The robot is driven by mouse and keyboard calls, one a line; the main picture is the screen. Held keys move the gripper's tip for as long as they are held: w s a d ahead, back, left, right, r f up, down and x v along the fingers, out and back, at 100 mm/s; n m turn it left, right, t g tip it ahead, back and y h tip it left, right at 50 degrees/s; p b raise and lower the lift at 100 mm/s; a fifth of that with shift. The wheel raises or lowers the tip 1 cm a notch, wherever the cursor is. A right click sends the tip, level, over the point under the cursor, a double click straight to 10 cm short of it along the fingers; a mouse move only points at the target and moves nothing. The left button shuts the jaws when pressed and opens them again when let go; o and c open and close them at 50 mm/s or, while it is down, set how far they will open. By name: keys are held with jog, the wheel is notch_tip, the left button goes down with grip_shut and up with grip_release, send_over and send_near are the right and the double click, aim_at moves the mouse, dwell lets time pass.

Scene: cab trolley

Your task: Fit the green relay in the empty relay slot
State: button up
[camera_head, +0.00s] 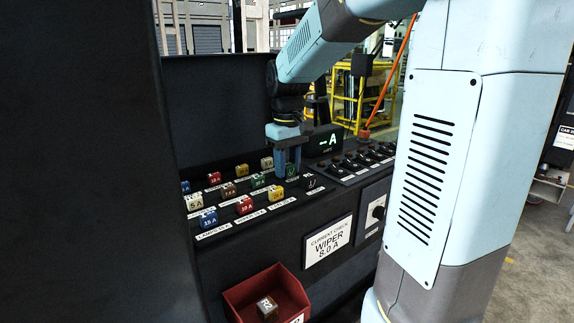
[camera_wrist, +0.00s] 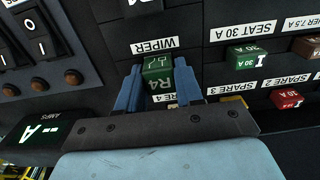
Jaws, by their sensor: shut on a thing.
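The green relay (camera_wrist: 158,68), marked R4, is between the two blue fingers of my gripper (camera_wrist: 160,92) in the wrist view. My gripper is shut on it, with its top showing and its lower part hidden. In the head view my gripper (camera_head: 287,166) points down at the back right of the fuse panel, with the green relay (camera_head: 291,171) partly hidden by the fingers. The relay is beside the WIPER label (camera_wrist: 155,45). I cannot tell whether it is seated or held just above the panel. The slot beneath it is hidden.
Several coloured fuses, such as a blue one (camera_head: 208,218), stand left of my gripper. A black relay-like piece (camera_head: 310,183) is close in front. Switches (camera_head: 362,159) and an amps display (camera_head: 326,142) are to the right.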

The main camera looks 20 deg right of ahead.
aim_at(287, 163)
jog(key=o, duration=1.1)
notch_tip(287, 163, up, 14)
jog(key=shift+f, duration=0.15)
jog(key=s+f+m+t, duration=0.1)
jog(key=s+f+t, duration=0.1)
jog(key=s, duration=0.4)
jog(key=s+f+m+t, duration=0.1)
jog(key=s+f, duration=0.3)
jog(key=s, duration=0.3)
jog(key=s+f+m+t, duration=0.1)
jog(key=s+f+t, duration=0.1)
jog(key=s+f, duration=0.2)
jog(key=shift+s+m+t, duration=0.3)
jog(key=shift+s, duration=0.95)
